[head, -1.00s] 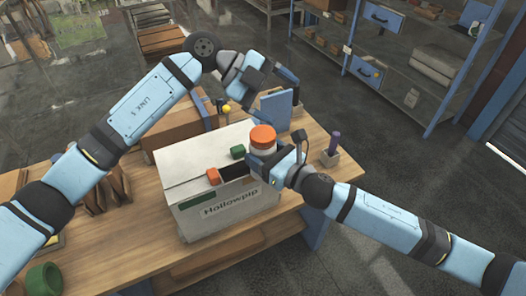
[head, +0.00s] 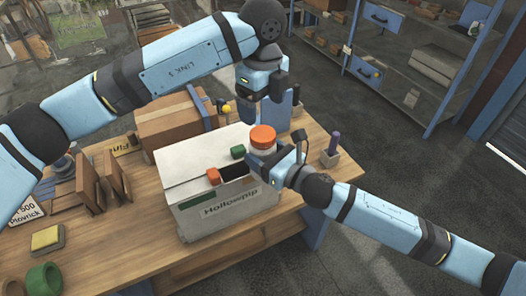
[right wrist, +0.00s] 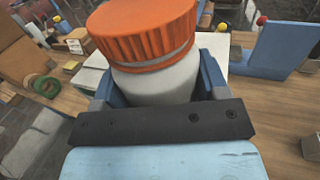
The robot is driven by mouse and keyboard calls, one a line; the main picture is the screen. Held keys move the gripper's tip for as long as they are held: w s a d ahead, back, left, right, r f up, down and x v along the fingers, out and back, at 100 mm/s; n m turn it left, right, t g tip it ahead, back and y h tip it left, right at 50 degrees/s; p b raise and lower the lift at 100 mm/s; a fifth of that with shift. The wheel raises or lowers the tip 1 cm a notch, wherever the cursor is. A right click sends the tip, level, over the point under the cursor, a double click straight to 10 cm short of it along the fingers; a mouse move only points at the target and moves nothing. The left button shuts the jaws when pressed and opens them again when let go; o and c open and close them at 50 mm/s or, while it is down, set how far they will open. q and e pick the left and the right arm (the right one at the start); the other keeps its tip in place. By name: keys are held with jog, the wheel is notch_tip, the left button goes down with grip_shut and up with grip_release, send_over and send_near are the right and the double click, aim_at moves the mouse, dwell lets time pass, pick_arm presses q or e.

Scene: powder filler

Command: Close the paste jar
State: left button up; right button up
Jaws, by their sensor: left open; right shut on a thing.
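The paste jar has a white body (head: 262,151) and a ribbed orange lid (head: 262,135).
A purple-handled item (head: 333,145) stands at right. A cardboard box (head: 170,122) is behind.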

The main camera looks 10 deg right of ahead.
aim_at(263, 133)
pick_arm(q)
notch_tip(263, 133, down, 8)
jog(key=shift+r, duration=0.25)
jog(key=shift+c, duration=0.4)
